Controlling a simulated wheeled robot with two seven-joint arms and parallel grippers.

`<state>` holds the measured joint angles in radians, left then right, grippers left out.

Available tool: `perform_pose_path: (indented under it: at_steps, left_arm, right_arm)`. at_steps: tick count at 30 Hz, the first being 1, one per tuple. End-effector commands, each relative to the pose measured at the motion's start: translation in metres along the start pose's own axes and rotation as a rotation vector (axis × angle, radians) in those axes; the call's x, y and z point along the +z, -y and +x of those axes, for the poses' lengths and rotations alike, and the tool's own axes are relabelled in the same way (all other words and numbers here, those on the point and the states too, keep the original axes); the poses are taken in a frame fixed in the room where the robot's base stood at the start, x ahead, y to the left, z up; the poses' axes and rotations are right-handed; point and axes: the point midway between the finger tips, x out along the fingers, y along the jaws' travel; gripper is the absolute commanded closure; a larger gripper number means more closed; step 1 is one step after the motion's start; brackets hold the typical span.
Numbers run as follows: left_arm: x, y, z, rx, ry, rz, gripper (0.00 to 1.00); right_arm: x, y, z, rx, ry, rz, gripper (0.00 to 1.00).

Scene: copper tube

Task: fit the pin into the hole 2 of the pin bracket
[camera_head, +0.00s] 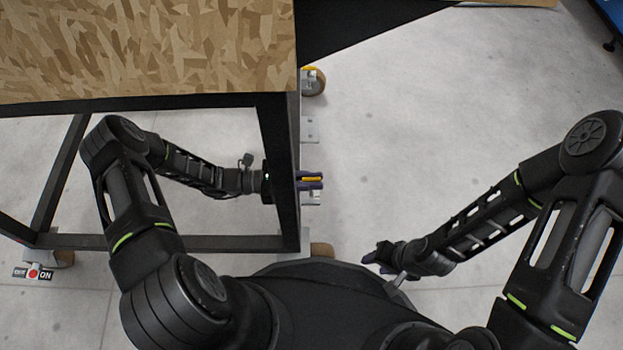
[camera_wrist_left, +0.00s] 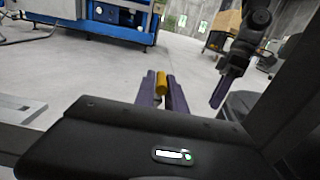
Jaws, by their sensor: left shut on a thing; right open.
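My left gripper (camera_head: 311,181) has purple fingers and is shut on a yellow pin (camera_head: 312,179), just right of the black table leg. The left wrist view shows the pin (camera_wrist_left: 161,84) between the two fingers, its end near the fingertips. My right gripper (camera_head: 381,257) is open and empty, low at the centre right; it also shows in the left wrist view (camera_wrist_left: 222,92). I cannot make out the pin bracket or its hole 2 for certain. A pale plate (camera_head: 311,130) lies beyond the left gripper in the head view; I cannot tell what it is.
A wood-chip-topped table (camera_head: 150,50) with a black frame fills the upper left, and my left arm reaches under its top. Its black leg (camera_head: 287,220) stands close to the left gripper. A caster (camera_head: 314,82) shows beyond. The grey floor (camera_head: 430,110) at right is clear.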

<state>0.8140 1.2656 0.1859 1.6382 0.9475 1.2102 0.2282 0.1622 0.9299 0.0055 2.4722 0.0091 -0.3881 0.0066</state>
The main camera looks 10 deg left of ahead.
Motion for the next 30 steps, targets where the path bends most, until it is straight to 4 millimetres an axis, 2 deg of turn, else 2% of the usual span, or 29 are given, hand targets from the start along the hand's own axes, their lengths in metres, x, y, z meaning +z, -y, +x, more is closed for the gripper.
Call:
perform_pose_path:
  at_steps: [30]
  left_arm:
    - [-0.027, 0.000, 0.000, 0.000, 0.000, 0.000, 1.00]
  right_arm:
    - [-0.003, -0.007, 0.024, 0.000, -0.012, 0.001, 0.60]
